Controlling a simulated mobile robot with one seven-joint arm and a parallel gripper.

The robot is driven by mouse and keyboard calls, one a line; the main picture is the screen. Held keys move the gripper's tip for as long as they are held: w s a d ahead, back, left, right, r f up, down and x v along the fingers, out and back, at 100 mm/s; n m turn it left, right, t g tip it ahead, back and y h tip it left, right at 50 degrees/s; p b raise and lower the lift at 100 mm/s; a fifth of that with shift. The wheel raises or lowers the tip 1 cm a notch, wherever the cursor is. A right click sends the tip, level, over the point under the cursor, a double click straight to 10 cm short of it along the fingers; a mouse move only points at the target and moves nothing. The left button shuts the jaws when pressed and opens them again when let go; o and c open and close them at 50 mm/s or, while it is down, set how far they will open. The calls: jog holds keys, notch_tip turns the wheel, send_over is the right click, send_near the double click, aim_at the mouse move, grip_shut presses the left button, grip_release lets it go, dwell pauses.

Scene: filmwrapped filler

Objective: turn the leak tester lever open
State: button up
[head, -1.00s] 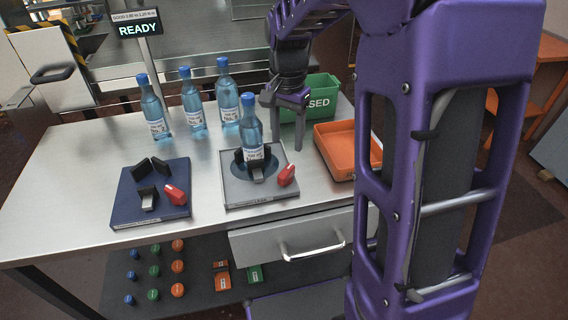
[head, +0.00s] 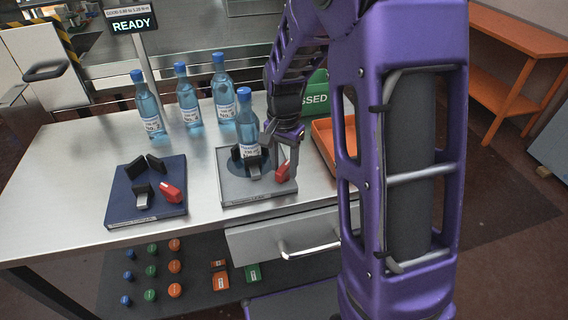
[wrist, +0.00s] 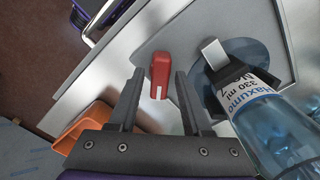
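The grey fixture (head: 258,191) on the bench holds an upright blue-capped bottle (head: 247,125) and carries a red lever (head: 283,172) at its right. Its front label is too small to read. In the wrist view the red lever (wrist: 161,70) shows a white stripe and lies between the fingertips or just beyond them. My gripper (head: 279,160) is open above the lever; in the wrist view the open gripper (wrist: 160,76) has one finger on each side, with visible gaps. The bottle (wrist: 270,120) stands close beside the right finger. Whether a finger touches the lever is unclear.
A dark blue fixture (head: 128,205) with its own red lever (head: 171,191) sits to the left. Three bottles (head: 188,104) stand behind. An orange tray (head: 325,140) and a green bin (head: 316,97) are at the right. A display (head: 133,25) reads READY.

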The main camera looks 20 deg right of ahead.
grip_shut()
jog(key=shift+n, duration=0.3)
jog(key=n, duration=0.3)
jog(key=shift+n+p, duration=0.3)
jog(key=shift+p, duration=0.1)
jog(key=n, duration=0.4)
jog(key=shift+n+p, duration=0.3)
jog(key=shift+p, duration=0.1)
jog(key=n+p, duration=0.1)
jog(key=n, duration=0.3)
jog(key=shift+r+n, duration=0.1)
jog(key=shift+n, duration=0.2)
jog(key=shift+n+p, duration=0.7)
jog(key=shift+n, duration=1.5)
jog(key=shift+o, duration=1.2)
grip_release()
